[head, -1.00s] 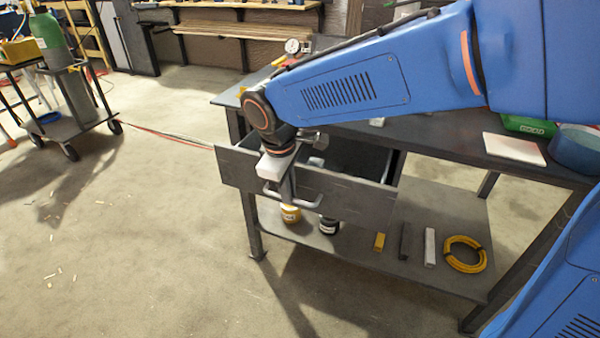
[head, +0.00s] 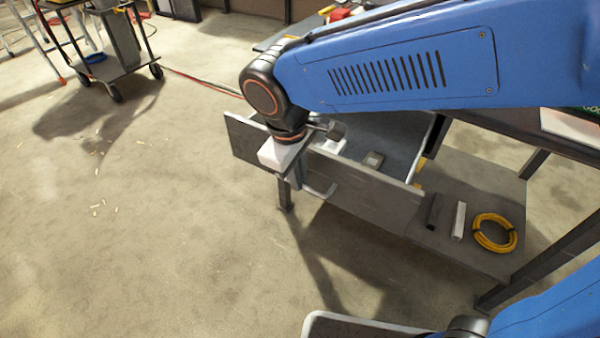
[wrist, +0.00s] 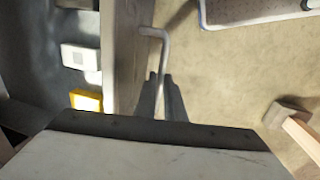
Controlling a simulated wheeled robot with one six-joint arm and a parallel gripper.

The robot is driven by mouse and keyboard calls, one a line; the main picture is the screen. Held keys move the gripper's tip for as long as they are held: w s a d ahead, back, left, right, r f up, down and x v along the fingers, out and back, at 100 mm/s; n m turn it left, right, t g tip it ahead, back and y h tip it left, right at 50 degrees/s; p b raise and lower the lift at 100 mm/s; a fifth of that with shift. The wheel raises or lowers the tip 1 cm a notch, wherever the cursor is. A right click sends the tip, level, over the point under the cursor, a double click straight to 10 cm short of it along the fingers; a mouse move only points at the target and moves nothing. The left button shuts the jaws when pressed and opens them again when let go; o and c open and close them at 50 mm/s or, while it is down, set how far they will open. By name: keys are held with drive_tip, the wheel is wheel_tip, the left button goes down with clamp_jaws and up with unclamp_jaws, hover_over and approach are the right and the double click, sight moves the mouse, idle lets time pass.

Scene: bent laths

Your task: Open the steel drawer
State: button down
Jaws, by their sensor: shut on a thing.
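The steel drawer (head: 375,195) stands pulled out from the dark workbench, and its inside shows in the head view. Its bent bar handle (head: 325,190) is on the front face. My gripper (head: 296,178) points down in front of the drawer face and is shut on the handle. In the wrist view the two dark fingers (wrist: 161,98) close around the handle (wrist: 155,33), with the drawer front (wrist: 122,50) just to their left. The exact contact is partly hidden by the fingers.
The drawer holds a white block (wrist: 80,57) and a yellow item (wrist: 86,100). A yellow coiled hose (head: 494,233) lies on the lower shelf (head: 470,190). A cart (head: 118,60) stands far left. A hammer-like tool (wrist: 288,113) shows at lower right in the wrist view. The left floor is mostly clear.

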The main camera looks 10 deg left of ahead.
drive_tip(key=c, duration=1.8)
unclamp_jaws()
drive_tip(key=shift+c, duration=0.2)
drive_tip(key=shift+r, duration=0.15)
drive_tip(key=s+a+r, duration=0.1)
drive_tip(key=s+r, duration=0.2)
drive_tip(key=r, duration=1.4)
